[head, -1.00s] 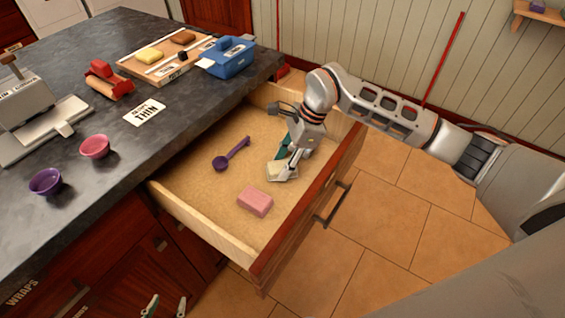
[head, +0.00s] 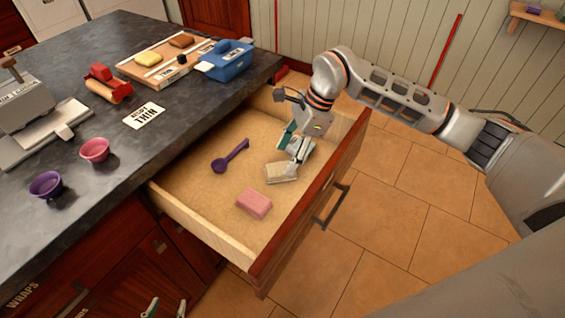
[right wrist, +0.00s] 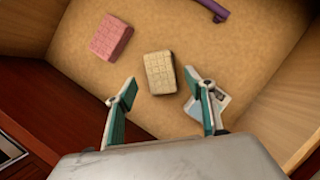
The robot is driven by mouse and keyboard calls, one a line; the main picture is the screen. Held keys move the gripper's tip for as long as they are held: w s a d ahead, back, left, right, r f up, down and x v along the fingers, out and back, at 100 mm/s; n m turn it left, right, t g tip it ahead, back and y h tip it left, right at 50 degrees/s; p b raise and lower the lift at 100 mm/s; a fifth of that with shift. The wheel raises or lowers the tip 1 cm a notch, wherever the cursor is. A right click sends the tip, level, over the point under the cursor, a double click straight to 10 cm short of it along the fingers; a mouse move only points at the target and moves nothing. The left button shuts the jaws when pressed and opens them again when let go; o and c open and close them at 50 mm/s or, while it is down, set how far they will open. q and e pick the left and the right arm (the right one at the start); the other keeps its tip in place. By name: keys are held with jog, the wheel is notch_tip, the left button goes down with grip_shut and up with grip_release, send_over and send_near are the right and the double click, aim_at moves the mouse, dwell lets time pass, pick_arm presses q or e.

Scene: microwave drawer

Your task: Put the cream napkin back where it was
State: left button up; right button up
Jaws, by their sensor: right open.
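The cream napkin (head: 281,173) lies flat on the floor of the open drawer (head: 205,235), near its front panel. In the right wrist view the napkin (right wrist: 159,73) is a folded, quilted-looking block just beyond my fingertips. My right gripper (head: 293,150) is inside the drawer, above and behind the napkin. Its teal fingers (right wrist: 165,92) are spread apart with nothing between them. A pink folded napkin (head: 254,203) and a purple spoon (head: 230,157) lie in the same drawer. My left gripper (head: 166,307) shows only its two separated fingertips at the bottom edge.
A white card (right wrist: 221,103) lies partly behind a right finger. The drawer's front panel (head: 310,205) rises close beside my right arm. The counter above holds pink (head: 95,149) and purple (head: 46,185) bowls, a blue container (head: 226,61) and a wooden tray (head: 133,72).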

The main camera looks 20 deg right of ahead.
jog(key=v, duration=0.7)
jog(key=shift+r, duration=0.3)
jog(key=shift+d, duration=0.1)
